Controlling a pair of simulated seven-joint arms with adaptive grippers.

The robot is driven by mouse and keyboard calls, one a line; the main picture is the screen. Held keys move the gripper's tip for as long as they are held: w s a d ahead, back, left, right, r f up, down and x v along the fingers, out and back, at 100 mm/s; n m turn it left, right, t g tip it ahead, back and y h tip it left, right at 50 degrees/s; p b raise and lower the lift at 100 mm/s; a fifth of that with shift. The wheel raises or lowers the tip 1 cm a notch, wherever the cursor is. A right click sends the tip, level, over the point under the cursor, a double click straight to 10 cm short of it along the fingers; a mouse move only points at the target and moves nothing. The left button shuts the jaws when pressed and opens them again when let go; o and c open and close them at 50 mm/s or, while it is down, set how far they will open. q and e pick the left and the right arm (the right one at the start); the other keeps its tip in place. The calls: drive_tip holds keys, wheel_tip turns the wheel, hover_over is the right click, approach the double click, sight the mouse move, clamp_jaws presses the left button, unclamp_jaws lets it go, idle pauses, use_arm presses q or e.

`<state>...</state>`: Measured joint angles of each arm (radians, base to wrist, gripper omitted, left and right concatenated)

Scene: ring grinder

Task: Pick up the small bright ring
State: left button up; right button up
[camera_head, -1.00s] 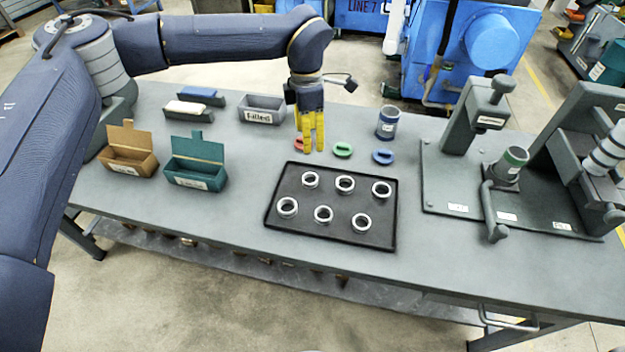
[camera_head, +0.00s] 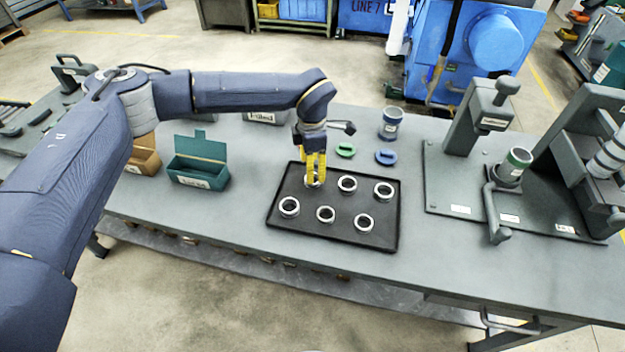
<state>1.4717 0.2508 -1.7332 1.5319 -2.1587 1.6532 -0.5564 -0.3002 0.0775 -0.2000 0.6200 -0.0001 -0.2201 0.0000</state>
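Several bright silver rings lie on a black tray (camera_head: 335,234) in two rows. The front row holds a left ring (camera_head: 281,210), a middle ring (camera_head: 318,216) and a right ring (camera_head: 356,223). The back row holds a middle ring (camera_head: 339,186), a right ring (camera_head: 375,192) and a back-left ring (camera_head: 312,186). My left gripper (camera_head: 315,180) points down at the back-left ring, its yellow fingertips at the ring and partly hiding it. Whether the fingers touch or grip it I cannot tell. My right gripper is not in view.
Behind the tray lie a green disc (camera_head: 345,150) and a blue disc (camera_head: 386,157), with a blue-grey cup (camera_head: 390,124). A teal box (camera_head: 199,165) and a brown box (camera_head: 147,161) stand left. A grinder fixture (camera_head: 492,115) stands right. The table in front of the tray is clear.

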use_arm(q)
drive_tip(key=shift+w+f, duration=0.15)
drive_tip(key=shift+f, duration=2.55)
drive_tip(key=c, duration=1.1)
drive_tip(key=shift+r, duration=0.15)
